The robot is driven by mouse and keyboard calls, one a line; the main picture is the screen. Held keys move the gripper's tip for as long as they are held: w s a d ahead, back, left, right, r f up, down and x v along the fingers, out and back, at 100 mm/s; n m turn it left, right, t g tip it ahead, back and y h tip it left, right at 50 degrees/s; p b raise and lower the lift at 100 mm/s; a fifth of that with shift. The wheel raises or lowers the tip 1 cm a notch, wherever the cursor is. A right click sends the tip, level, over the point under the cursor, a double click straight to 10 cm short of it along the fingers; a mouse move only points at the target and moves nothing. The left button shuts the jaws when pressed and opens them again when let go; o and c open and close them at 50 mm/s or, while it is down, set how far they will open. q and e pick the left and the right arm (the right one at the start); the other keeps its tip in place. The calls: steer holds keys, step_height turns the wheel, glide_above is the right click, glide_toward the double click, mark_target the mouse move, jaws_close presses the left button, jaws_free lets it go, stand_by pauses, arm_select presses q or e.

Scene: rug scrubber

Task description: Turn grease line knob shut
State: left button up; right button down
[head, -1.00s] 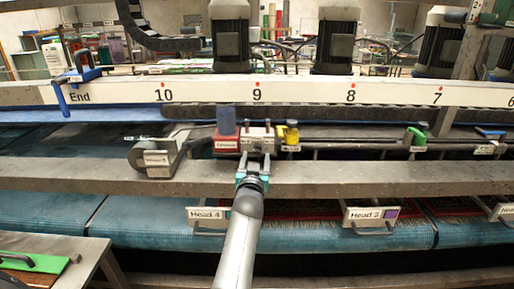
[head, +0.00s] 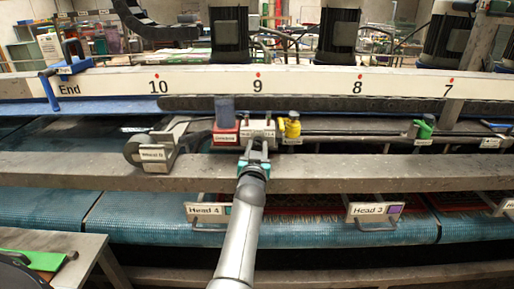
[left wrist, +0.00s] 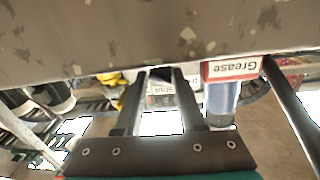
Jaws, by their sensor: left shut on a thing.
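A blue cylinder (head: 225,110) stands on a red-bordered label block (head: 226,136). The left wrist view shows it upside down, with the label reading Grease (left wrist: 233,68) and the blue cylinder (left wrist: 222,102) below it. Just right of it in the head view is a small grey part with a white label (head: 258,130), apparently the grease line knob. My left gripper (head: 254,150) reaches it from the front and is shut on it. In the left wrist view the two fingers (left wrist: 165,95) flank the labelled part; its exact contact is partly hidden. My right gripper is not in view.
A yellow knob (head: 292,125) is close on the right, and a green knob (head: 424,127) farther right. A round-ended grey bracket (head: 152,152) is at left. A numbered white rail (head: 310,84) runs behind.

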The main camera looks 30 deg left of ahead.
arm_select(q)
jaws_close()
steer(key=shift+a, duration=0.1)
steer(key=m, duration=0.5)
steer(key=shift+r+p, duration=0.15)
steer(key=shift+p, duration=0.2)
steer(key=m, duration=0.6)
steer(key=shift+g, duration=0.4)
steer(key=shift+r+m, duration=0.1)
steer(key=shift+m, duration=0.2)
steer(key=o, duration=0.6)
jaws_free()
steer(key=shift+o, duration=0.2)
